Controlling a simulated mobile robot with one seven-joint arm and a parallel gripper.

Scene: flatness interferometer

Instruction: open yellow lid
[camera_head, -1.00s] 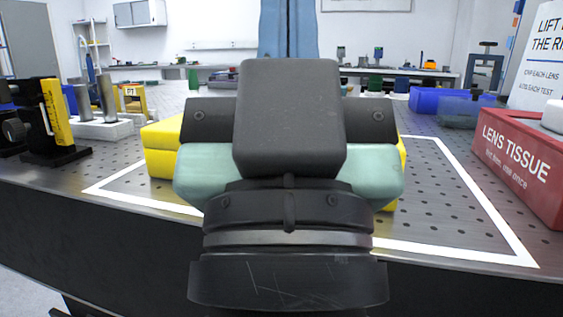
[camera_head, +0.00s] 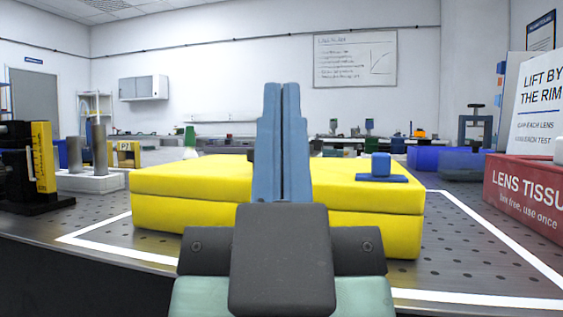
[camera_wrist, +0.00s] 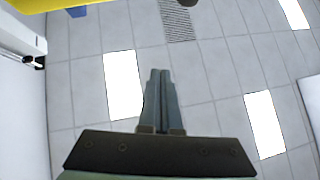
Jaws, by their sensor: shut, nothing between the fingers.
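A yellow box stands on the perforated table. Its yellow lid (camera_head: 200,182) is down on its yellow lower part (camera_head: 175,215), with a thin seam between them. A blue knob on a flat blue plate (camera_head: 381,166) sits on the right of the lid's top. My gripper (camera_head: 283,90) stands upright in front of the box, its blue fingers shut and empty, and hides the middle of the box. In the wrist view the fingers (camera_wrist: 161,73) point up at the ceiling. A yellow edge (camera_wrist: 50,3), seemingly the box, crosses the top left there.
A red lens tissue box (camera_head: 510,190) and a white sign (camera_head: 540,95) stand at right. Blue bins (camera_head: 450,160) are behind. A black and yellow device (camera_head: 30,165) and metal posts on a white base (camera_head: 90,182) stand at left. A white outline (camera_head: 110,250) surrounds the box.

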